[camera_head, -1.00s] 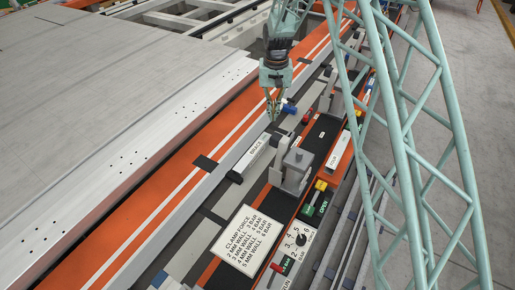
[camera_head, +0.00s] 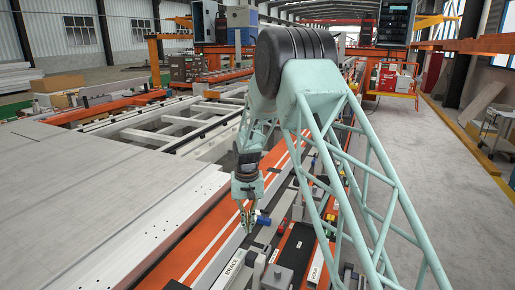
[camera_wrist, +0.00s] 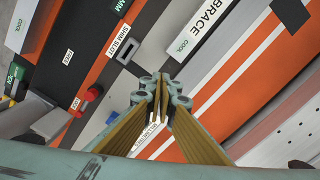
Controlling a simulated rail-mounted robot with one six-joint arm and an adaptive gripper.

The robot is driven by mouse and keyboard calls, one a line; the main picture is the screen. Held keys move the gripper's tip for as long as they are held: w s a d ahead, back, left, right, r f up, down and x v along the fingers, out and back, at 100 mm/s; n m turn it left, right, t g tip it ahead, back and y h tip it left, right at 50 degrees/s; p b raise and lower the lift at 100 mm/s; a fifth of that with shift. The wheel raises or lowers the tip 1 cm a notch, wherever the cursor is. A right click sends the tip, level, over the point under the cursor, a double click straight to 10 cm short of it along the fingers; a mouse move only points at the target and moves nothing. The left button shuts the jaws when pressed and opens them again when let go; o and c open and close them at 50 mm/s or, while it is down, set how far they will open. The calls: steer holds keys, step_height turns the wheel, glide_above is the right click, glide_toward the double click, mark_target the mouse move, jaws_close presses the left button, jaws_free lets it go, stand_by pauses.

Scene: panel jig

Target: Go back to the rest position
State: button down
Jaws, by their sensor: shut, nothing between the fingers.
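My gripper (camera_head: 248,222) hangs from my pale green lattice arm in the head view, above the orange and grey jig rail (camera_head: 187,253). In the wrist view my gripper (camera_wrist: 160,82) points away from the camera with its brass-coloured fingers together and nothing between them. A white "BRACE" label (camera_wrist: 210,20) lies on the rail beyond the fingertips; it also shows at the bottom edge of the head view (camera_head: 234,265). My gripper appears apart from the surface below it.
A blue knob (camera_head: 263,220) is close to the right of my gripper. A grey clamp block (camera_head: 277,277) stands in front. A slot labelled "SHIM SLOT" (camera_wrist: 126,52) and a red handle (camera_wrist: 91,94) show in the wrist view.

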steer(key=s+d+r+t, duration=0.1)
steer(key=s+d+r, duration=0.55)
steer(key=r, duration=0.45)
steer(key=s+d+r+b, duration=0.1)
steer(key=s+d+r, duration=0.4)
steer(key=s+r, duration=0.4)
steer(key=s+d+r+t, duration=0.1)
steer(key=s+d+r, duration=0.5)
steer(key=r, duration=0.6)
steer(key=s+d+r, duration=0.3)
steer(key=s, duration=0.6)
steer(key=s+d+r, duration=0.2)
steer(key=s+r, duration=0.1)
steer(key=s, duration=0.5)
steer(key=s+d+f+t, duration=0.1)
steer(key=s+d, duration=0.1)
steer(key=s, duration=0.7)
steer(key=s+d+m+t+b, duration=0.1)
steer(key=s, duration=0.9)
steer(key=shift+s+d+f, duration=0.25)
steer(key=shift+d+f, duration=0.1)
steer(key=shift+w, duration=0.1)
